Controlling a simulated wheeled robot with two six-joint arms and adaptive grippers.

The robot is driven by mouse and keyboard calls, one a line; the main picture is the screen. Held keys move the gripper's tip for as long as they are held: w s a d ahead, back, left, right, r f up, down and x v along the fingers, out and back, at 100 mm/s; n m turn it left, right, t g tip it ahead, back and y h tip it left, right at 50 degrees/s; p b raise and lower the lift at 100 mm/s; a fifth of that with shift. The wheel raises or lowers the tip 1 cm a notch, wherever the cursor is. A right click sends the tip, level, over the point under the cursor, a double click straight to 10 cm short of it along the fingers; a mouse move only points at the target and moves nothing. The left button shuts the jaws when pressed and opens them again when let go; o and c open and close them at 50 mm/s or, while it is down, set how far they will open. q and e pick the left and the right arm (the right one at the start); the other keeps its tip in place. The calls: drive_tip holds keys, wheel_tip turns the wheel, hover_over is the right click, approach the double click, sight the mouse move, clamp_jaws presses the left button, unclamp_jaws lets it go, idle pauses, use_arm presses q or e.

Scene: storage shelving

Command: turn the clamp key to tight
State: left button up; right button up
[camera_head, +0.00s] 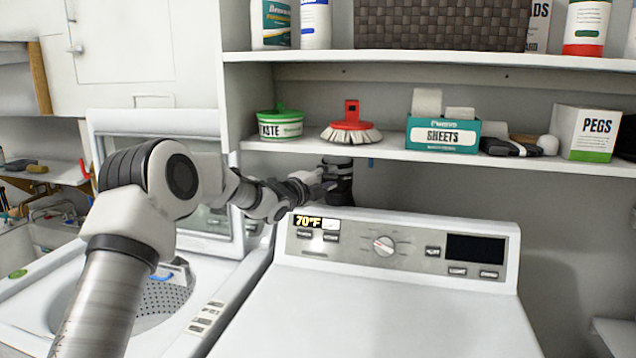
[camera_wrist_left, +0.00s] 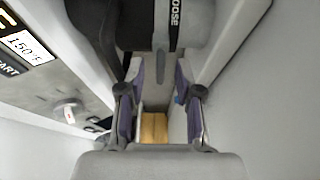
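My left gripper (camera_wrist_left: 160,75) is open, with one finger on each side of the key and a visible gap on both sides. I cannot tell how deep the key sits between the fingers. In the head view my left gripper (camera_head: 328,178) is at the dark hose (camera_head: 341,186) behind the dryer's panel; the key is not distinguishable there. My right gripper is not in view.
The dryer's control panel (camera_head: 400,249) stands just below and right of my left gripper. A shelf (camera_head: 300,147) with a brush, tub and boxes runs above it. The washer (camera_head: 30,300) with its lid raised is at left. The dryer top (camera_head: 390,315) is clear.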

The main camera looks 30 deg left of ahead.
use_arm(q)
drive_tip(key=s+a, duration=0.1)
drive_tip(key=s, duration=1)
drive_tip(key=shift+a, duration=0.35)
drive_tip(key=shift+s+f, duration=0.1)
